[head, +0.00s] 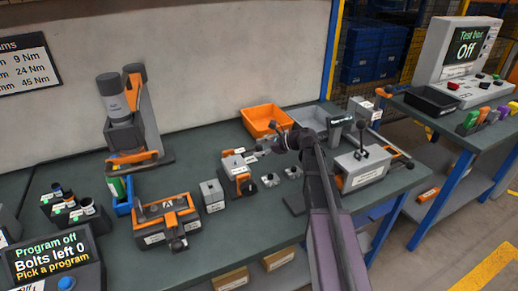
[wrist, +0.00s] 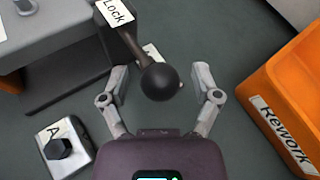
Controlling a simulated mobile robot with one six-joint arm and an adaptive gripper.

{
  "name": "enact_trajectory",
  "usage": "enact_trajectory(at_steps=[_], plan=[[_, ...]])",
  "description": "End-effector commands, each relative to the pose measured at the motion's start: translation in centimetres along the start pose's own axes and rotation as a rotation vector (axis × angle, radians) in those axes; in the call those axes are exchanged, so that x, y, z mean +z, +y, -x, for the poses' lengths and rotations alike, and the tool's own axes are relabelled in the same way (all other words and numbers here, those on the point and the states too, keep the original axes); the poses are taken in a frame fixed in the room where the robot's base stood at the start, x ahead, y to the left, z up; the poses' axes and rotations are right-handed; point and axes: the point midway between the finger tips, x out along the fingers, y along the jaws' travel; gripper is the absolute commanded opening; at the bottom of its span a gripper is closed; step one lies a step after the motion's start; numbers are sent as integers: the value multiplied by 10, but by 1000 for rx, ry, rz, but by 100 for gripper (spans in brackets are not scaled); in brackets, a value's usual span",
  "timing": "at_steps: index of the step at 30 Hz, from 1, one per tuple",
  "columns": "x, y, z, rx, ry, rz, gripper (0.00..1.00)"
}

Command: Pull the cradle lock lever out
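The lock lever (wrist: 134,45) is a dark bar with a white "Lock" label and a round black ball knob (wrist: 159,82) at its end. It runs out from a grey block, the cradle (wrist: 55,35), at the upper left of the wrist view. In the head view the grey and orange cradle (head: 238,172) stands mid-bench. My gripper (wrist: 160,75) is open, with the knob between its two fingertips and a visible gap on each side. In the head view my gripper (head: 268,146) is beside the cradle's right side; the lever is hard to make out there.
An orange Rework bin (wrist: 285,100) is close on the right in the wrist view. A plate marked A with a dark bolt (wrist: 60,148) lies at lower left. In the head view a grey bin (head: 308,121) and a grey box with a black lever (head: 360,166) stand right of my gripper.

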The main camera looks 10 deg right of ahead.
Motion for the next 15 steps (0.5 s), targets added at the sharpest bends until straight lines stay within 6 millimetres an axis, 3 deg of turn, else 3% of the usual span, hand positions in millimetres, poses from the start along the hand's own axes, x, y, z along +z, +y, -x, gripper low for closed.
enact_trajectory(at_steps=[1,7,8,15], plan=[[0,0,0,0,0,0,63],[0,0,0,0,0,0,4],[0,0,0,0,0,0,0],[-4,-7,7,-2,0,-1,0]])
